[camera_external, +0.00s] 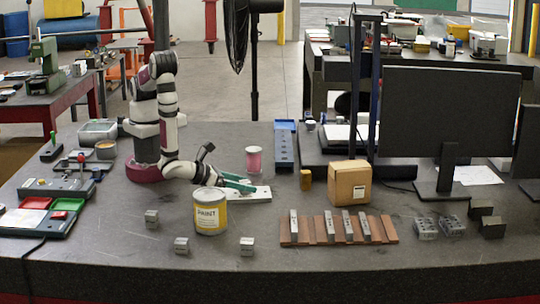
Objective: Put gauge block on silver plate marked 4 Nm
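My gripper (240,184), with teal fingers, is low over a light silver plate (257,194) behind the paint can. I cannot tell whether it touches the plate, whether its fingers are apart, or whether anything is between them. Several narrow silver blocks stand on a brown slatted base (312,236) at the front right; one is at its left end (293,223). Small silver cubes sit on the bench at the left (152,217), front left (182,245) and front middle (246,246). Markings are too small to read, so I cannot tell which piece is the gauge block or the 4 Nm plate.
A yellow-and-white paint can (210,212) stands in front of my gripper. A pink-and-white cup (253,159) stands behind it. A cardboard box (349,182) and a monitor (450,115) are to the right. The bench between the can and the brown base is mostly clear.

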